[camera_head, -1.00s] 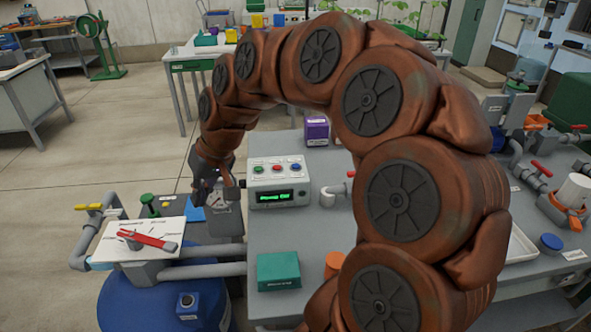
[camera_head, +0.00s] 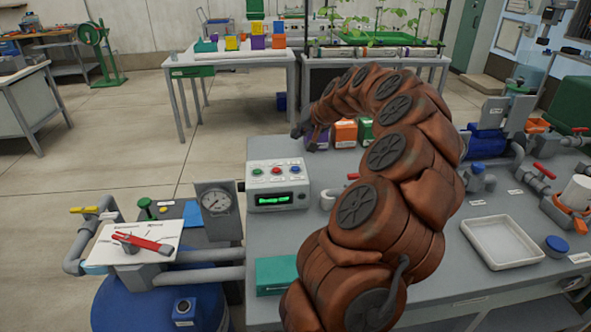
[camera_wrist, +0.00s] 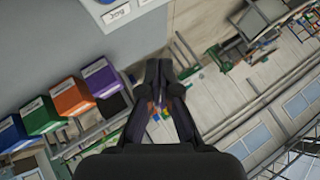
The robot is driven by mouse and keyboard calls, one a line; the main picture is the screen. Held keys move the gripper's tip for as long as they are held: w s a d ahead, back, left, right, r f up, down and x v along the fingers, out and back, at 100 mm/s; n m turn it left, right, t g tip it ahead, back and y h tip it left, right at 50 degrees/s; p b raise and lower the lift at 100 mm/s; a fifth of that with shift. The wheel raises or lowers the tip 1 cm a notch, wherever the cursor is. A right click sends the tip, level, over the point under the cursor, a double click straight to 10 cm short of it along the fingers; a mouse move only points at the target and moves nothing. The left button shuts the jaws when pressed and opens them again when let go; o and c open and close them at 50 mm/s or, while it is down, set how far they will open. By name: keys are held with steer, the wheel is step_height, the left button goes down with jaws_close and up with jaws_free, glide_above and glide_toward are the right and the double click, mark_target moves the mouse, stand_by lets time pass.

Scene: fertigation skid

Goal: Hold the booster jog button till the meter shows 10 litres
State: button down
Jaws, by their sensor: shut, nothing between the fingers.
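The control box (camera_head: 254,186) stands on the grey bench in the head view, with a green, a red and a blue button (camera_head: 295,169) on top. Its green display (camera_head: 273,199) is lit, but I cannot read it. In the wrist view a panel corner with a label reading "Jog" (camera_wrist: 118,14) shows at the top edge; the button beside it is mostly cut off. My gripper (camera_head: 303,139) is beyond the box's far right corner, apart from the buttons. Its fingers (camera_wrist: 163,68) are shut and empty.
Coloured boxes, among them an orange one (camera_head: 345,133), stand beside my gripper at the bench's far edge. A dial gauge (camera_head: 215,199) stands left of the control box. A red lever (camera_head: 143,242) on a white plate is at the left. A white tray (camera_head: 502,262) lies at the right.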

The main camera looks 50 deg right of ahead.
steer(key=shift+a, duration=0.1)
steer(key=b, duration=0.2)
glide_above(297, 169)
step_height(297, 169, down, 8)
steer(key=shift+r, duration=0.15)
steer(key=shift+f, duration=0.6)
steer(key=shift+f+b, duration=0.1)
steer(key=shift+b, duration=0.35)
stand_by(0.9)
steer(key=shift+f+b, duration=0.3)
steer(key=shift+b, duration=0.05)
steer(key=shift+f+b, duration=0.35)
stand_by(0.7)
stand_by(0.4)
steer(key=shift+r, duration=0.8)
